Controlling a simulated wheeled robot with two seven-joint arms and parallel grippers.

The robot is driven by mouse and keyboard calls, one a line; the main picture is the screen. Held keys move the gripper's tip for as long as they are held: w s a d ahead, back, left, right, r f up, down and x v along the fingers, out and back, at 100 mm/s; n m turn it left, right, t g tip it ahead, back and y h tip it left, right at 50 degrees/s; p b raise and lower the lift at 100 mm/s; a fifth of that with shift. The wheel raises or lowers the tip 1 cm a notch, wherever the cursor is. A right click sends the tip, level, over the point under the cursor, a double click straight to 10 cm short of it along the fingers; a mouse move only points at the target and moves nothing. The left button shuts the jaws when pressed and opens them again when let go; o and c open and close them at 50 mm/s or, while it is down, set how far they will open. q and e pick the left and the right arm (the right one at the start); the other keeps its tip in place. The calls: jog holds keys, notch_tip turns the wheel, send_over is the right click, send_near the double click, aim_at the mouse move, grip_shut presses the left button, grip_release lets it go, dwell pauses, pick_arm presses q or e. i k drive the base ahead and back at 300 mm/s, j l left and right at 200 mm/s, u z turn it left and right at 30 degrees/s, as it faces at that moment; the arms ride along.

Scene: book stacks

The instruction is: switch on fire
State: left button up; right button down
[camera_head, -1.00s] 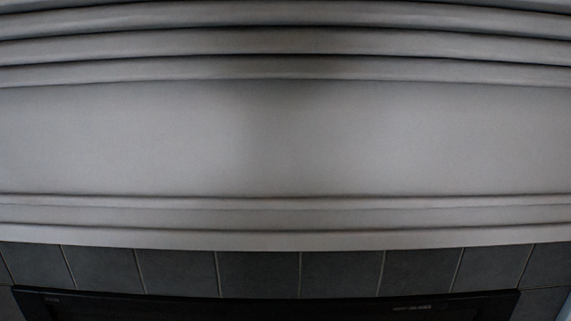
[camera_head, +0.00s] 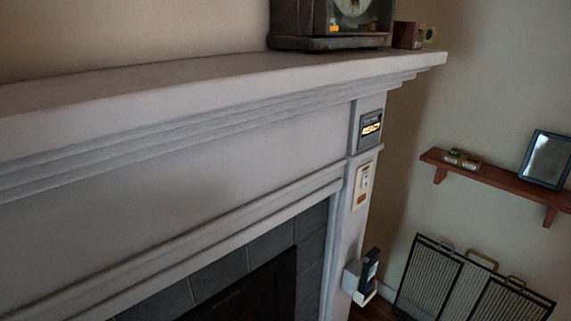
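The fireplace's dark firebox (camera_head: 255,298) shows at the bottom, framed by grey tiles (camera_head: 228,268), with only its upper right part in view. No flame shows in that part. On the right pillar of the white surround is a cream switch plate (camera_head: 362,186) with a small reddish-brown part at its bottom. Above it is a dark panel with a lit yellowish display (camera_head: 370,130). Below, a dark handheld device (camera_head: 369,270) stands in a small white holder (camera_head: 358,289). Neither of my grippers is in view.
A white mantel shelf (camera_head: 200,92) juts out above, with a dark clock (camera_head: 340,22) and a small reddish box (camera_head: 408,35) on it. On the right wall a wooden shelf (camera_head: 500,180) holds a frame (camera_head: 546,158). A folding screen (camera_head: 465,285) stands below.

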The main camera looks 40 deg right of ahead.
aim_at(365, 177)
jog(key=z, duration=1.85)
